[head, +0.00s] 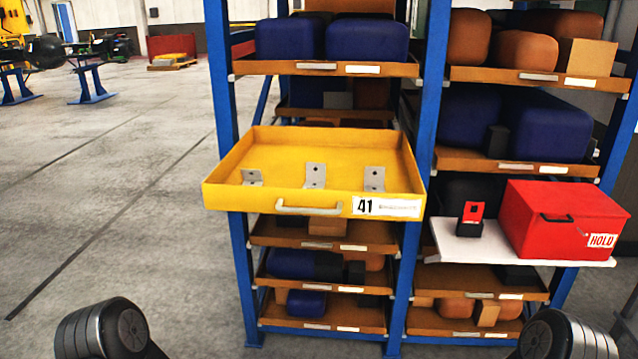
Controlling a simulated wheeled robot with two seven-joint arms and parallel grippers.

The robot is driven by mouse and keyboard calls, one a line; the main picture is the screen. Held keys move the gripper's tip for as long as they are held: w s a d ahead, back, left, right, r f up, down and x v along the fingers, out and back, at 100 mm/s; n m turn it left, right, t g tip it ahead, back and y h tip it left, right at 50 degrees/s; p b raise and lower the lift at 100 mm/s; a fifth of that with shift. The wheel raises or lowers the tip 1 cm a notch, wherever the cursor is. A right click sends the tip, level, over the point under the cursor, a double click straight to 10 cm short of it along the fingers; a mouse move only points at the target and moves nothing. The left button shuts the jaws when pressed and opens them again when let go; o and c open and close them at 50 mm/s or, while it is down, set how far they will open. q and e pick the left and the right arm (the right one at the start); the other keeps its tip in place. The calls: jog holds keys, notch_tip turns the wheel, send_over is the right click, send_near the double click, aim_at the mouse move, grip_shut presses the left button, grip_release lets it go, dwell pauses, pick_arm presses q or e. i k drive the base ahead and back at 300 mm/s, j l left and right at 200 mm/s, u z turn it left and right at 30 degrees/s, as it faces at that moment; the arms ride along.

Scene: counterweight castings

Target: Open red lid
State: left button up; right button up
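A red box (545,232) with a red lid (566,205) stands on a white shelf (470,247) at the right of the rack. The lid looks closed and carries a dark handle. A white label on the box reads HOLD. At the bottom left and bottom right, dark rounded parts of my arms show, well below and in front of the shelves. Neither gripper's fingers can be seen.
A yellow drawer (232,197) marked 41 sticks out of the blue rack (418,150), left of the red box, holding several metal brackets (316,174). A small black-and-red item (470,216) stands beside the box. Open floor (110,200) lies to the left.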

aim_at(544, 198)
jog(key=z, duration=1.3)
